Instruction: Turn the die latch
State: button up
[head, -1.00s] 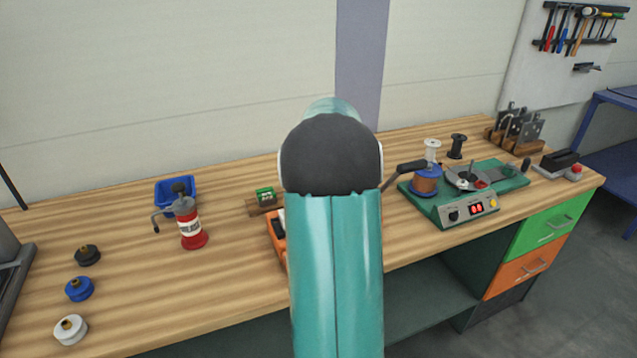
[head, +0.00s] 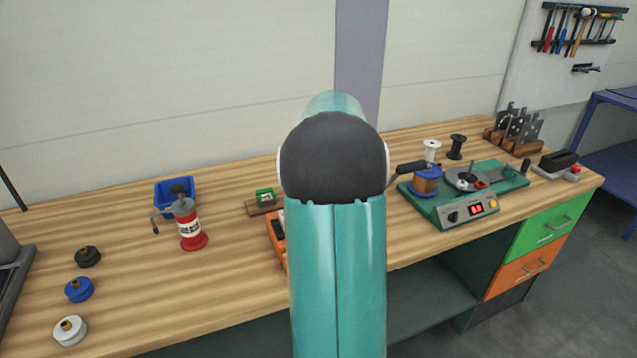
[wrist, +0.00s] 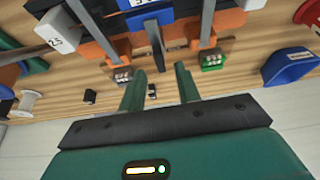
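In the wrist view my gripper (wrist: 160,88) shows two green fingers apart with nothing between them. In front of them are an orange fixture (wrist: 120,50) with grey bars (wrist: 156,42) and a small green block (wrist: 212,62). The green block (head: 264,195) also shows in the head view, on a wooden piece. The orange fixture (head: 276,240) is mostly hidden there behind my arm. A green machine (head: 465,195) with a copper-wound spool (head: 426,182) and a black handle (head: 409,167) stands to the right. I cannot make out which part is the die latch.
A red canister (head: 190,228), a blue bin (head: 175,190) and several round fittings (head: 79,289) stand on the left of the wooden bench. In the wrist view a white block (wrist: 57,31) marked 25 lies at upper left.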

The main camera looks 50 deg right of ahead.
jog(key=v, duration=1)
jog(key=shift+s+r, duration=0.2)
jog(key=shift+r, duration=0.15)
jog(key=w+a+r+n+t+y, duration=0.1)
jog(key=a, duration=1.2)
jog(key=w+a+r+n, duration=0.1)
jog(key=a+r+n, duration=0.1)
jog(key=a, duration=1)
jog(key=s+a+f+n, duration=0.1)
jog(key=s+a+f, duration=0.1)
jog(key=a, duration=0.5)
jog(key=s+a+f+n, duration=0.1)
jog(key=s+a+f, duration=0.1)
jog(key=s+a, duration=0.3)
jog(key=s+a+f+n+y, duration=0.1)
jog(key=s+a, duration=0.3)
jog(key=a, duration=0.5)
jog(key=shift+f+t, duration=0.4)
jog(key=shift+f, duration=0.3)
jog(key=shift+s+d, duration=0.1)
jog(key=shift+s, duration=0.05)
